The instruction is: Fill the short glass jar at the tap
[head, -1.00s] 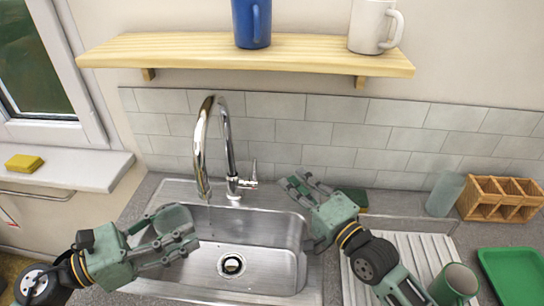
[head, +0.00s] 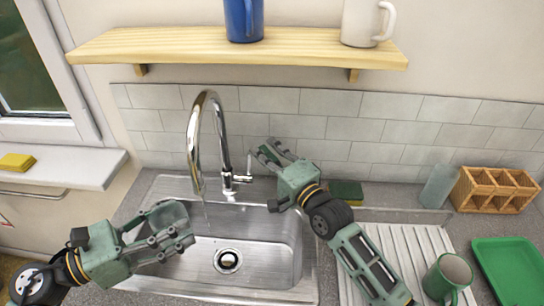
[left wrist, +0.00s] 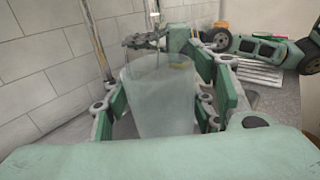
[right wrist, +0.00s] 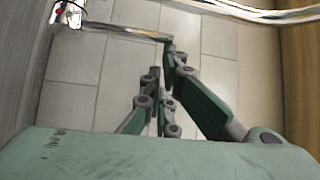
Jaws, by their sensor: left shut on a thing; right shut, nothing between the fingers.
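The short glass jar (head: 168,214) is clear and upright over the left side of the sink. My left gripper (head: 180,238) is shut on it; the jar also fills the middle of the left wrist view (left wrist: 160,100). I cannot tell if it holds water. The chrome tap (head: 192,120) stands behind the sink, its spout end just right of the jar. A faint thin streak, seemingly water, hangs under the spout. My right gripper (head: 268,152) is shut and empty by the tap's lever (head: 249,166). In the right wrist view its fingertip seems to meet the lever (right wrist: 125,32).
The steel sink (head: 265,275) is empty around its drain. A sponge (head: 346,192), glass (head: 441,187) and wooden rack (head: 494,190) stand at the right back. A green mug (head: 448,279) sits on the drainboard (head: 400,245). A shelf (head: 230,50) hangs above.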

